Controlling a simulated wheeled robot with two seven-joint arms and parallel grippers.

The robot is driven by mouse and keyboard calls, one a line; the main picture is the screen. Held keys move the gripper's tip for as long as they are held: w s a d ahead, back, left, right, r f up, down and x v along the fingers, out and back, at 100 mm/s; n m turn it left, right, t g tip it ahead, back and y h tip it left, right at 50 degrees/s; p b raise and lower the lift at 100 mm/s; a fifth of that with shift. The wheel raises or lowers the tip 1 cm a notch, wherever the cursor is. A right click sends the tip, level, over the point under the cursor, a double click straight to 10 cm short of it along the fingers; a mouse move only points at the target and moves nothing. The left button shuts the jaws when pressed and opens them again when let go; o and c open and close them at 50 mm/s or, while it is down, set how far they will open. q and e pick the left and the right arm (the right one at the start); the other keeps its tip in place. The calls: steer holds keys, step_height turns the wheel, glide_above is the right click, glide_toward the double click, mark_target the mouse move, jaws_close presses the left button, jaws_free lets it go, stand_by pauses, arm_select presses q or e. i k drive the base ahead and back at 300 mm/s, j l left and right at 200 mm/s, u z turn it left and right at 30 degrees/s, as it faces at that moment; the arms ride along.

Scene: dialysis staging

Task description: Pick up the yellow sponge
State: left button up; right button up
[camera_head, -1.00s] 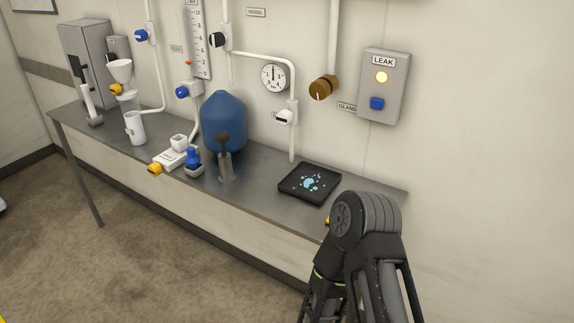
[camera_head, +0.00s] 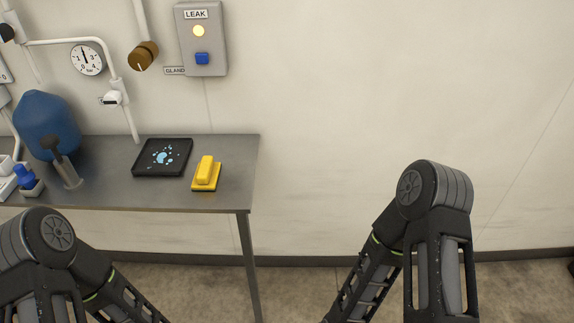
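The yellow sponge (camera_head: 206,172) lies on the grey metal table (camera_head: 120,190) near its right end. It has a raised yellow block on top of a flat yellow base with a dark underside. It sits just right of a black tray. Both of my arms show in the lower part of the view, one at the lower left and one at the lower right. Neither gripper's fingers are visible. Nothing covers the sponge.
The black tray (camera_head: 163,157) holds light blue splashes. A blue tank (camera_head: 46,124) and a grey upright tool (camera_head: 62,165) stand further left. The LEAK box (camera_head: 201,40) and a brown knob (camera_head: 144,55) are on the wall. The floor right of the table is clear.

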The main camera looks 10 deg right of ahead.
mark_target(207, 175)
steer(key=i+l+z, duration=0.1)
steer(key=z, duration=0.3)
steer(key=i+l, duration=0.25)
steer(key=l, duration=0.15)
steer(key=i+l, duration=0.3)
steer(key=l, duration=0.15)
